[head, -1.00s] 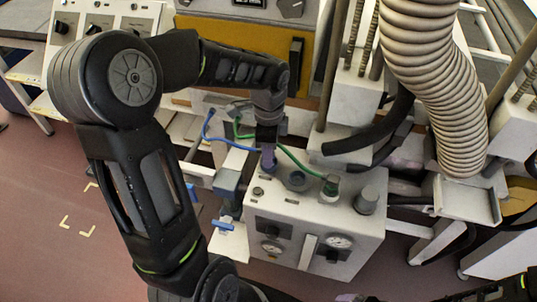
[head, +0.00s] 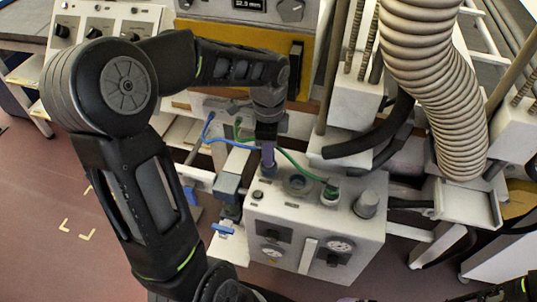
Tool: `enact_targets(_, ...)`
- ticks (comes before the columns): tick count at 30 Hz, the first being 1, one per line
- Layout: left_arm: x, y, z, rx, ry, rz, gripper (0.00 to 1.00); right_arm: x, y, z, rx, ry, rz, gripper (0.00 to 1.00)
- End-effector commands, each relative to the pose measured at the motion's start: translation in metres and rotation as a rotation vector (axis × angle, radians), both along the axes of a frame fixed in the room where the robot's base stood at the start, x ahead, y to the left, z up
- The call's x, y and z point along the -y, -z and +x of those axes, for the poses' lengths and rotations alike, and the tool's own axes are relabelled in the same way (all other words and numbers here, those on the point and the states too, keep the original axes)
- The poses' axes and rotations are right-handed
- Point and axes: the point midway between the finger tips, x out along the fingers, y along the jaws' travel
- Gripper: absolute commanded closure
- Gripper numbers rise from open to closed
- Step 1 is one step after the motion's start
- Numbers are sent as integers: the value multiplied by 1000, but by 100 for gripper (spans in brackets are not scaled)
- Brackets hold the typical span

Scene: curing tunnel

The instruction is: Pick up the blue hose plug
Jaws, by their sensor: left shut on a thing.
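The blue hose plug (head: 267,158) is at the back left corner of the white box's top. A blue hose (head: 228,143) runs from it to the left. My left gripper (head: 267,149) points down from above and is shut on the plug. The plug stands about upright over a dark socket (head: 268,172). I cannot tell whether it is still seated there or just clear of it. The fingertips are small and partly hidden. My right gripper does not show.
The white box (head: 314,209) carries gauges on its front. A green hose (head: 300,167) ends in a green-collared plug (head: 331,190) on its top, close right of the blue one. A large ribbed duct (head: 432,85) hangs at right. Black hoses (head: 375,138) lie behind.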

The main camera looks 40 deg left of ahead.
Motion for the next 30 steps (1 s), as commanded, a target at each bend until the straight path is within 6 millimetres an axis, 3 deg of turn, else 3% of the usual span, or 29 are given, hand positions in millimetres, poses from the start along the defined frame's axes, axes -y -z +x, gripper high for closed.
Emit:
enact_targets(6, 0, -43, 1, 5, 1, 1, 100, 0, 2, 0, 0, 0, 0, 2)
enact_targets(12, 0, -74, 1, 3, 2, 1, 100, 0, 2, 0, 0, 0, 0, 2)
enact_targets(30, 0, -81, 0, 1, 1, 0, 100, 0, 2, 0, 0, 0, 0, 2)
